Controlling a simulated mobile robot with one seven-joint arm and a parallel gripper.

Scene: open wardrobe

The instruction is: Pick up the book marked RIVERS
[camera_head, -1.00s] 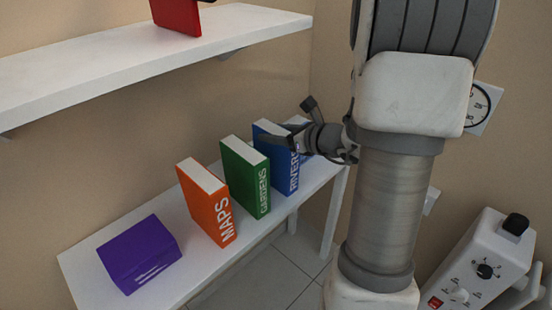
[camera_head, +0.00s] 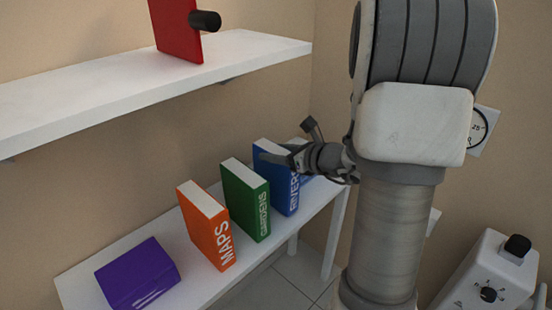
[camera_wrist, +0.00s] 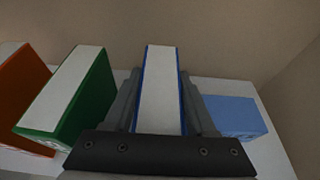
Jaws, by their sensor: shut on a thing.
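The blue book marked RIVERS (camera_head: 286,196) stands upright on the white table (camera_head: 213,288), at the right of a row of books. My gripper (camera_head: 278,160) reaches it from the right at its top. In the wrist view my gripper (camera_wrist: 160,100) has one finger on each side of the blue book (camera_wrist: 160,85), shut on it, with its white page edge between the fingers. The lower part of the book is hidden in the wrist view. In the head view it appears to rest on the table.
The green GARDENS book (camera_head: 246,203) stands just left, close to a finger, with the orange MAPS book (camera_head: 207,230) beyond. A purple book (camera_head: 137,273) lies farther left. A light blue object (camera_wrist: 232,115) lies right. A shelf (camera_head: 120,85) with a red book (camera_head: 176,28) is above.

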